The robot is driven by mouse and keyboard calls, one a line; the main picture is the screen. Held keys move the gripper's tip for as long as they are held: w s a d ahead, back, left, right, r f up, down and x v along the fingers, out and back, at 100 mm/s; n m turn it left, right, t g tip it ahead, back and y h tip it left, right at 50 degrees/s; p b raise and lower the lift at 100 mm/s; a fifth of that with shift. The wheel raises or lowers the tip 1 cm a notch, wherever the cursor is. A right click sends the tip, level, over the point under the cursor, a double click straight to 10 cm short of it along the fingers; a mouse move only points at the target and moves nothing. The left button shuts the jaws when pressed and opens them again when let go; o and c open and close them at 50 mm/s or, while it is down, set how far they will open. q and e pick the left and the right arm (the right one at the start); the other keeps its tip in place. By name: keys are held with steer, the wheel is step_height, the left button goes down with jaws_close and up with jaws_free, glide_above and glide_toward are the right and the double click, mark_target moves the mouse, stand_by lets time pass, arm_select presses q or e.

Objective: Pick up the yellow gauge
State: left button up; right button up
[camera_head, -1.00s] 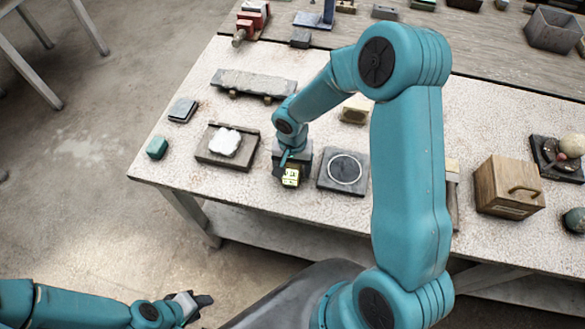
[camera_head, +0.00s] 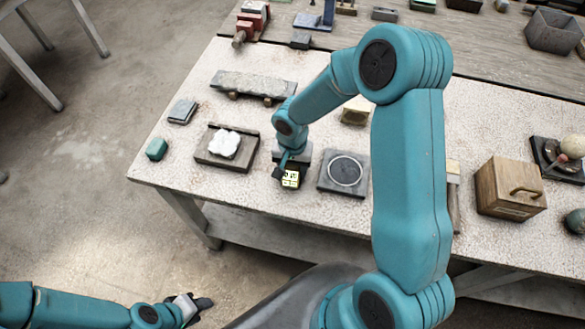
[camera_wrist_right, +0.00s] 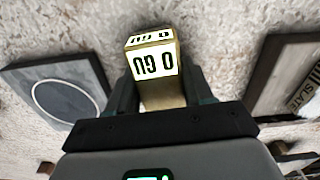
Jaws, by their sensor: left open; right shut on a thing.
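The yellow gauge (camera_head: 290,179) is a small yellow block with dark markings near the front edge of the table. In the right wrist view the gauge (camera_wrist_right: 152,66) shows white faces with dark characters. My right gripper (camera_head: 284,172) is shut on it from above, with one finger on either side in the wrist view (camera_wrist_right: 158,97). The wrist view shows speckled tabletop around the gauge; I cannot tell whether it touches the table. My left gripper (camera_head: 200,303) is open and empty, low at the bottom left, away from the table.
A dark plate with a pale ring (camera_head: 344,173) lies just right of the gauge. A tray with a white lumpy piece (camera_head: 225,144) lies to its left. A green block (camera_head: 156,149) sits near the left edge. A wooden box (camera_head: 510,186) stands at the right.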

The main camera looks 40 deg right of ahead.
steer(key=shift+r+p, duration=0.2)
steer(key=shift+p, duration=0.15)
steer(key=shift+r+p, duration=0.3)
steer(key=shift+p, duration=0.2)
step_height(320, 180, up, 20)
steer(key=b, duration=0.2)
steer(key=shift+f, duration=0.2)
steer(key=shift+o, duration=1.1)
